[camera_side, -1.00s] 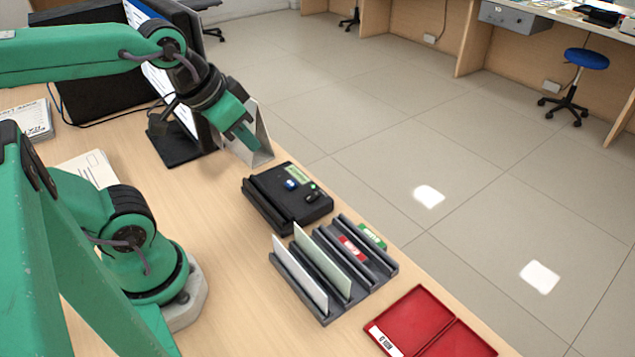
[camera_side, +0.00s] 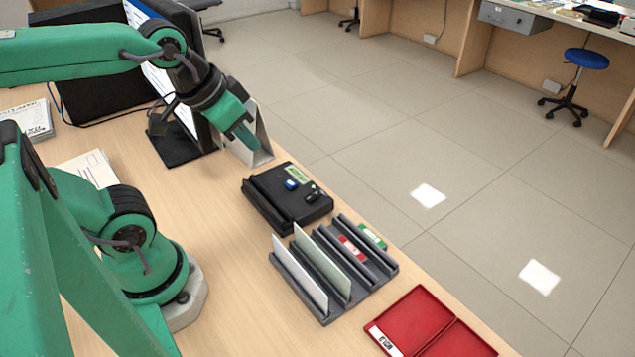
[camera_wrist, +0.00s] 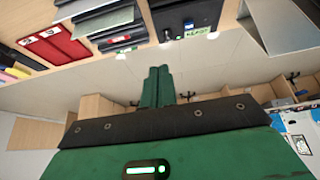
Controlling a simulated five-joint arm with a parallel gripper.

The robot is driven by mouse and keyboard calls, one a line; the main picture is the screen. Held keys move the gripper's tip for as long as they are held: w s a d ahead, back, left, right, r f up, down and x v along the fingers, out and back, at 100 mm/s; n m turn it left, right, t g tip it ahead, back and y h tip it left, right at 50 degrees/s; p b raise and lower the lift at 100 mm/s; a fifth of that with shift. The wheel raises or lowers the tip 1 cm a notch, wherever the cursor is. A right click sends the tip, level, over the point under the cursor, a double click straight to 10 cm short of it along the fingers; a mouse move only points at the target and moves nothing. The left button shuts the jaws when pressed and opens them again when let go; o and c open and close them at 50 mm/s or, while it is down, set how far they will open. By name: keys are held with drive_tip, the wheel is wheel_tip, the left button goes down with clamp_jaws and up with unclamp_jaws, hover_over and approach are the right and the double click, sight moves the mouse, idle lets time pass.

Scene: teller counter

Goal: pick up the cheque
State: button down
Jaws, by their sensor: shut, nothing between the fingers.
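A dark grey slotted rack (camera_side: 325,314) stands on the counter and holds two upright slips, a white one (camera_side: 299,271) and a pale green one (camera_side: 322,262). I cannot tell from the pictures which is the cheque. Red and green labels mark the rack's other slots. The rack also shows at the top of the wrist view (camera_wrist: 112,36), partly cut off. My gripper (camera_side: 247,142) is shut and empty, in the air up and left of the rack, beside a grey-white stand (camera_side: 257,150). Its closed fingers show in the wrist view (camera_wrist: 157,84).
A black device (camera_side: 303,213) with a green label sits between the stand and the rack. A monitor (camera_side: 95,60) stands at the back left. Bare wood (camera_side: 225,290) lies left of the rack.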

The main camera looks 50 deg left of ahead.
idle(0.3)
drive_tip(key=c, duration=1.6)
unclamp_jaws()
drive_tip(key=m+g, duration=0.6)
drive_tip(key=m, duration=1.2)
hover_over(320, 251)
wheel_tip(320, 251, down, 14)
drive_tip(key=shift+r, duration=0.15)
drive_tip(key=shift+f, duration=1.3)
drive_tip(key=shift+f, duration=0.15)
